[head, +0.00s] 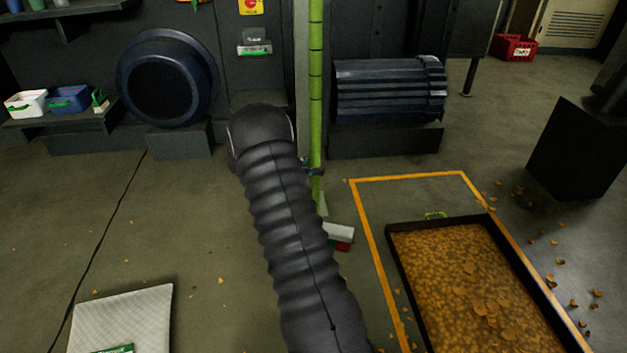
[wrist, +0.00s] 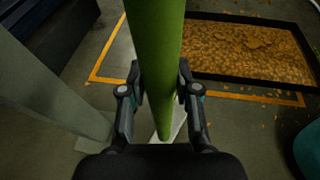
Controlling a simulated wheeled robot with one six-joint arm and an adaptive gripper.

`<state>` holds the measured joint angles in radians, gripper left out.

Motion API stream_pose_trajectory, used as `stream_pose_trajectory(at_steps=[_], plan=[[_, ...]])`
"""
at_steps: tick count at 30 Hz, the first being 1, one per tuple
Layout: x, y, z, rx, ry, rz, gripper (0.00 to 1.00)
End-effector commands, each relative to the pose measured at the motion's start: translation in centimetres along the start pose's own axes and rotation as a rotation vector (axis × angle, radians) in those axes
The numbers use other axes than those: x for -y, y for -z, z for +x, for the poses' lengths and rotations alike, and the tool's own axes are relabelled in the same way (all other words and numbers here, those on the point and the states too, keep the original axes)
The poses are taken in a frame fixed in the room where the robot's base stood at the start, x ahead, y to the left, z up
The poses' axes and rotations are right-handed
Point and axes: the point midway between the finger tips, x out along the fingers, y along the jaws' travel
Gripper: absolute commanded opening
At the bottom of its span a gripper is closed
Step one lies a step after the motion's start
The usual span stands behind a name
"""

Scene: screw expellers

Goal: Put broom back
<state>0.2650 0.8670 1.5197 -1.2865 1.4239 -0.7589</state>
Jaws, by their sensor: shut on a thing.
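The broom has a long green handle (head: 316,100) that stands upright in front of the machines in the head view. Its head (head: 338,236), white with a red part, is at the floor at the handle's foot. My gripper (head: 313,172) is partly hidden behind my dark ribbed arm. In the wrist view the two fingers of my gripper (wrist: 160,98) are on either side of the green handle (wrist: 157,50), closed on it. A pale patch shows at the handle's foot between the fingers, partly hidden.
A black tray of brown flakes (head: 393,262) lies on the floor at right, by a yellow floor outline (head: 371,240). A grey post (head: 301,60) stands left of the handle. A ribbed motor (head: 385,90) is behind right. A pale mat (head: 125,315) lies front left.

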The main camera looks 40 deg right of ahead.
Motion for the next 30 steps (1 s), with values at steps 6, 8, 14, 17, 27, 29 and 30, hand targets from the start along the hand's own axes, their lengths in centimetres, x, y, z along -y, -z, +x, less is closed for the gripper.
stream_pose_trajectory(at_steps=[6, 8, 14, 17, 27, 29, 30], plan=[[-0.2, 1.2, 0.2, 0.001, 0.0, 0.0, 0.0], [-0.2, 1.9, 0.5, 0.001, 0.0, 0.0, 0.0], [-0.2, 3.9, 1.1, 0.0, -0.001, 0.002, 0.0], [-0.2, 3.9, 1.1, 0.0, -0.001, 0.003, 0.0], [-0.2, 4.2, 1.2, -0.001, 0.0, 0.001, 0.49], [-0.2, 4.2, 1.2, -0.001, 0.0, 0.001, 0.57], [-0.2, 4.2, 1.2, -0.001, 0.0, 0.001, 0.57]])
